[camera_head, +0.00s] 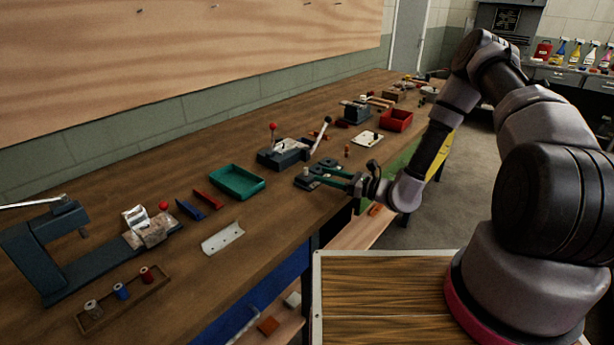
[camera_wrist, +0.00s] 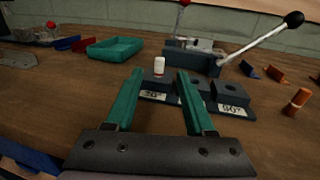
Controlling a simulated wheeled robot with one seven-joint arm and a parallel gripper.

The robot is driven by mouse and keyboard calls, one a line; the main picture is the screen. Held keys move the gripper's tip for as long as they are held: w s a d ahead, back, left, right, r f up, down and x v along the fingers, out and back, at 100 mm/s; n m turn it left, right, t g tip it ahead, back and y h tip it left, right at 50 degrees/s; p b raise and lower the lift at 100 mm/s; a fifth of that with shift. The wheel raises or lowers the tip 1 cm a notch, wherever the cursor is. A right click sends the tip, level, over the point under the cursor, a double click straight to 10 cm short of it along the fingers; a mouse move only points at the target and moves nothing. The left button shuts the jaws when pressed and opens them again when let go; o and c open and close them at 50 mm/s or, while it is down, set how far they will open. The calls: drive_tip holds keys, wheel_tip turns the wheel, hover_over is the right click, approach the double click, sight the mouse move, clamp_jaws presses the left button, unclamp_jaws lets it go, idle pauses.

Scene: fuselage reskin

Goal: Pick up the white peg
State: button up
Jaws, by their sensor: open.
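The white peg (camera_wrist: 159,67) stands upright in a dark angled block (camera_wrist: 157,83) of a fixture in the wrist view. Its top is white, with a small reddish mark near its lower part. My gripper (camera_wrist: 161,75) has green fingers spread apart, with the peg seen between and beyond the tips. Nothing is held. In the head view, my gripper (camera_head: 333,175) reaches left over the bench edge at the dark fixture (camera_head: 306,182); the peg is too small to make out there.
A teal tray (camera_head: 237,181) lies left of the fixture. A dark clamp device (camera_wrist: 196,55) with a black-knobbed lever (camera_wrist: 262,41) stands behind it. A red bin (camera_head: 396,120) sits farther along the bench.

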sight(306, 168)
drive_tip(key=x, duration=0.7)
drive_tip(key=shift+a, duration=0.2)
clamp_jaws()
